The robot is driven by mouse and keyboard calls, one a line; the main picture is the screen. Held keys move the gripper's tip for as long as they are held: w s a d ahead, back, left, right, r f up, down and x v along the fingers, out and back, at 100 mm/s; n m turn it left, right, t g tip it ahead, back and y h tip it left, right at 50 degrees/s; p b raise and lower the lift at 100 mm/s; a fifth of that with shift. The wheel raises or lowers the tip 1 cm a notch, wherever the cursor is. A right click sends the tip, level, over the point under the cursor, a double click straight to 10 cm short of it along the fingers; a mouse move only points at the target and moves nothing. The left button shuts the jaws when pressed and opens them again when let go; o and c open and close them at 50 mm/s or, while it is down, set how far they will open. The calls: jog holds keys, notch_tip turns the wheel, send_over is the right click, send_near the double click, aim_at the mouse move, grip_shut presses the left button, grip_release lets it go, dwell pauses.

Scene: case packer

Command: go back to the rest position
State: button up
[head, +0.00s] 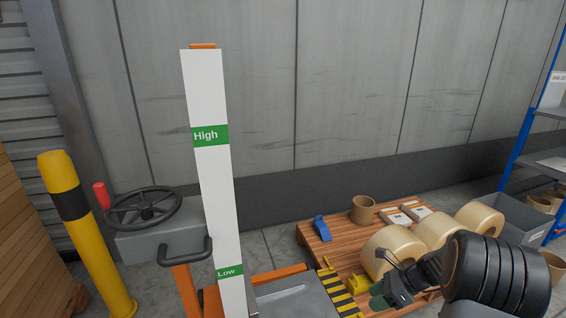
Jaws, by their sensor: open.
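My gripper (393,280) is at the lower right of the head view, at the end of my black arm. It is open, and I see nothing between its jaws. It shows in front of the near part of a wooden pallet (345,253) and the large tan rolls on it. The picture does not show clearly how far it is from them. Part of the pallet is hidden behind the gripper and arm.
A white post (213,180) marked High and Low stands left of centre beside a handwheel (145,207) with a red knob. A yellow bollard (85,230) is at left. The pallet also holds a blue tool (321,228) and tan rolls (388,250). A blue-framed shelf (520,140) stands at right.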

jog(key=s+a+r+n+t+h+p, duration=0.1)
jog(key=s+a+r+n+h+p, duration=0.2)
jog(key=r+n, duration=0.5)
jog(key=s+a+r+n+h+p, duration=0.3)
jog(key=s+r+n+p, duration=0.3)
jog(key=r, duration=0.7)
jog(key=s+a+r+n+t+h+p, duration=0.1)
jog(key=s+a+r+n+p, duration=0.3)
jog(key=r+n, duration=0.5)
jog(key=shift+s+r+n+t+h+p, duration=0.3)
jog(key=shift+s+r+h+p, duration=0.5)
jog(key=shift+p, duration=0.6)
jog(key=shift+w+a, duration=0.1)
jog(key=shift+w, duration=0.05)
